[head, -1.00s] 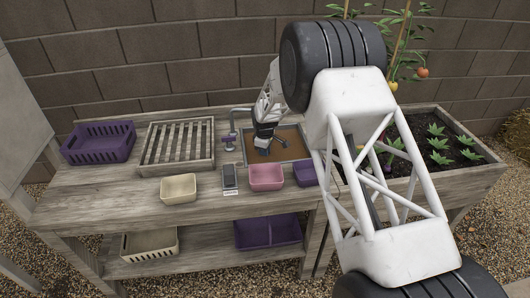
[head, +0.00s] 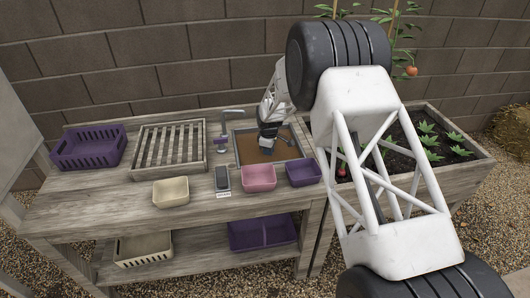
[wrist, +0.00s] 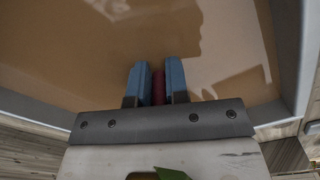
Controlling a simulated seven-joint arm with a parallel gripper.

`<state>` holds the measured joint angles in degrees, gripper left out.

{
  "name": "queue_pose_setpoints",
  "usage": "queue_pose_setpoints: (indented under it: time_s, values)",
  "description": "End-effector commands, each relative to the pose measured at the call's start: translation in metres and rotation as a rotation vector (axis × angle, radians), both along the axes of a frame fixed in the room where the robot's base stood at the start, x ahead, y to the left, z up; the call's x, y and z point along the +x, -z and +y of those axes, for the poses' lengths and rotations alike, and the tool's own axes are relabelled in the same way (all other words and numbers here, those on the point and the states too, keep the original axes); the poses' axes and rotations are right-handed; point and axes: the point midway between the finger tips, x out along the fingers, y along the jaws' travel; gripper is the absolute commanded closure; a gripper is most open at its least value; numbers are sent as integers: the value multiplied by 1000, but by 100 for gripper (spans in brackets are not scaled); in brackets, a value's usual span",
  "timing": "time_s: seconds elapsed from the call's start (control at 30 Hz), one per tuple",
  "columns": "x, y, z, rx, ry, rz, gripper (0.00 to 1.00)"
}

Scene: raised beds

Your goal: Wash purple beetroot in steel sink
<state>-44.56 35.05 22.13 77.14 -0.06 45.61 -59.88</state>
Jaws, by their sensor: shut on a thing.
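The steel sink (head: 246,149) is set into the wooden bench and holds brown, murky water. In the wrist view its grey rim (wrist: 45,98) frames the water. My gripper (head: 267,146) is over the sink basin, pointing down. In the wrist view my gripper's blue fingers (wrist: 157,66) are shut on a narrow, dark red-purple thing, which looks like the beetroot (wrist: 158,88). A green leaf (wrist: 172,174) shows at the bottom edge of that view. The fingers hide most of the beetroot, and I cannot tell whether it touches the water.
A grey tap (head: 226,112) stands left of the sink, beside a slatted rack (head: 170,172) and a purple crate (head: 88,157). Cream (head: 171,193), pink (head: 259,179) and purple (head: 303,174) tubs line the front. A planted bed (head: 400,160) lies right.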

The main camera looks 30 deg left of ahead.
Motion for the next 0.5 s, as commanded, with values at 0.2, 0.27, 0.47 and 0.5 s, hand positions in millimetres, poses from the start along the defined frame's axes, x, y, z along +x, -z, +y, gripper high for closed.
queue_pose_setpoints:
  time_s: [0.2,0.27,0.47,0.5]
  values:
    - [9,0,-8,0,1,0,100]
    - [11,0,-11,0,1,0,100]
    - [19,0,-19,0,1,0,100]
    - [21,0,-21,0,1,0,100]
